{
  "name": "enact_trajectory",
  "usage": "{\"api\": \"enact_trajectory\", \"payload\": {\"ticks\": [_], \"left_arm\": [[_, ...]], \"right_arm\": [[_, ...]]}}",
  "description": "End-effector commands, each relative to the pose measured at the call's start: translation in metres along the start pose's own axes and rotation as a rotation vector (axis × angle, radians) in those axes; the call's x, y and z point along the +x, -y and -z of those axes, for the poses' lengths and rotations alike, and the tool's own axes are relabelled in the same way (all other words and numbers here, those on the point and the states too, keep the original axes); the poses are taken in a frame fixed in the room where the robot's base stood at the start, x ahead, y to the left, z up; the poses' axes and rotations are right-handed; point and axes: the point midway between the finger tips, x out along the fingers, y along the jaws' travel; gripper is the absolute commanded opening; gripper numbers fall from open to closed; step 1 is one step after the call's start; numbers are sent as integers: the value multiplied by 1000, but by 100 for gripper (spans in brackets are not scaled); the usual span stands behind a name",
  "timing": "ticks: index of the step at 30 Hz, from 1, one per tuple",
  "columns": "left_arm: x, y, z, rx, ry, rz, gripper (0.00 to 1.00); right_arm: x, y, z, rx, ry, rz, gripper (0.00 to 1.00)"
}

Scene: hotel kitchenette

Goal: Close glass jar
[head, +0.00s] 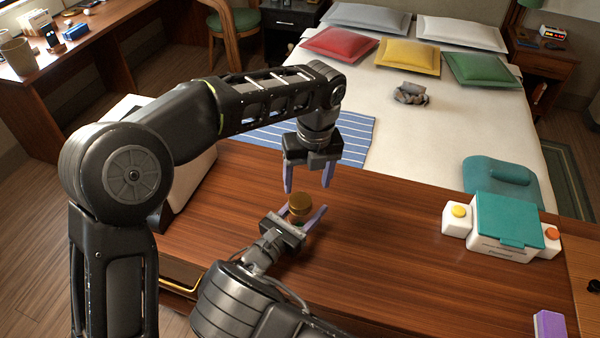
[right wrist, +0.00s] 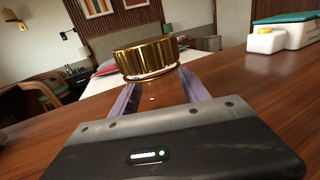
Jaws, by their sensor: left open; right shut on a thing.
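A small glass jar (right wrist: 150,92) stands on the wooden counter, with a ridged gold lid (head: 299,202) on top. In the right wrist view the lid (right wrist: 147,56) looks slightly tilted, with a pale rim under it. I cannot tell whether it is seated. My right gripper (head: 303,222) is shut on the jar's body from the near side, below the lid. My left gripper (head: 308,182) points down, open and empty, just above and behind the lid. The jar's lower part is hidden by my right gripper.
A white box with a teal lid (head: 508,220) and yellow and orange buttons stands at the right of the counter (head: 390,255). A purple block (head: 549,324) lies at the near right. The counter between is clear. A bed with cushions is beyond.

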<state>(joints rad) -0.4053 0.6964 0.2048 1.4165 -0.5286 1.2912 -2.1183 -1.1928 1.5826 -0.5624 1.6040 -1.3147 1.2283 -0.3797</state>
Motion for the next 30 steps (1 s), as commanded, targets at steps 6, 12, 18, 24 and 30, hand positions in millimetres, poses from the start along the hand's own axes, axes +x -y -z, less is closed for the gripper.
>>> {"api": "enact_trajectory", "payload": {"ticks": [6, 12, 18, 24, 30], "left_arm": [[-4, -3, -2, -617, -2, 0, 67], [-7, -6, -5, -1188, -11, 1, 67], [-9, -10, -8, -1759, -26, -4, 67], [-9, -15, -12, -2330, -45, -20, 67], [-8, -19, -15, -2895, -66, -56, 67]], "right_arm": [[0, 0, 0, 0, -1, -1, 0], [0, 0, 0, 0, -1, -1, 0], [0, 0, 0, 0, -1, -1, 0], [0, 0, 0, 0, -1, -1, 0], [0, 0, 0, 0, -1, -1, 0]]}}
